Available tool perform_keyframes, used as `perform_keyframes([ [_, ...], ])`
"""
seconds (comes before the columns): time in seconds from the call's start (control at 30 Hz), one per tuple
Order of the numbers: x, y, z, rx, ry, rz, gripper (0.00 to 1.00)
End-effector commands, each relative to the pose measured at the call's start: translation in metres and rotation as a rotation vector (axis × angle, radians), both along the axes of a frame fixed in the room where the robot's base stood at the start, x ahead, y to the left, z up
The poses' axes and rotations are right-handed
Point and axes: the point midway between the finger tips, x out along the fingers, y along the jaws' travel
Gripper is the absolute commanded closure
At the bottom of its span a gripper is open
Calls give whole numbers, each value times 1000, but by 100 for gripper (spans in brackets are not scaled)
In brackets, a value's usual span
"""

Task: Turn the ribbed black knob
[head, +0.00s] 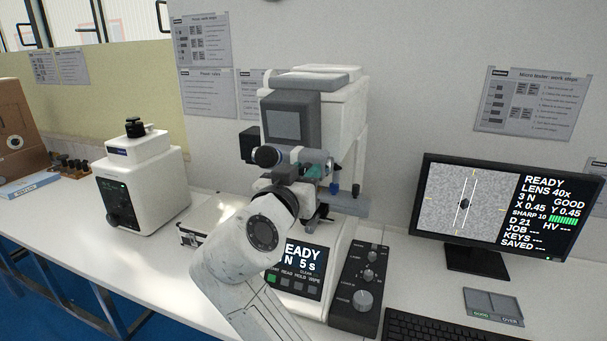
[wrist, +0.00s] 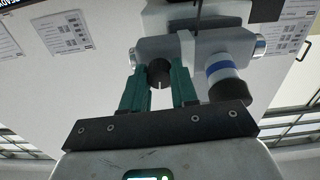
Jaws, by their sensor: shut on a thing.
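The black knob (wrist: 159,73) shows in the wrist view, end on, with a pale line on its face; its ribs are too small to make out. It sits on the pale grey eyepiece unit of the tester (head: 318,112). My gripper (wrist: 159,78) has its two green fingers on either side of the knob and is shut on it. In the head view my gripper (head: 314,171) is at the tester's front, below the grey head. There my wrist and gripper hide the knob.
A blue-banded cylinder (wrist: 224,78) is close beside the right finger in the wrist view. In the head view a control box with knobs (head: 358,298) stands right of my arm, with a monitor (head: 475,262) beyond. Another tester (head: 139,184) stands left.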

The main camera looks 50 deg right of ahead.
Motion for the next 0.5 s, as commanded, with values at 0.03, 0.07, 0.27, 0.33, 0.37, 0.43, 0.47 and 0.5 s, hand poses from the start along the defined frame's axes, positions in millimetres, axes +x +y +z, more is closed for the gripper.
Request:
perform_keyframes([
  [0.03,0,0,-1,2,-5,1,100],
  [0.07,0,0,-1,2,-9,1,100],
  [0.27,0,1,-5,25,-71,2,100],
  [0.33,0,1,-6,38,-108,2,100],
  [0.37,0,1,-6,46,-128,2,100],
  [0.43,0,1,-7,63,-178,3,100],
  [0.47,0,1,-8,71,-202,2,100],
  [0.5,0,1,-8,82,-235,3,100],
])
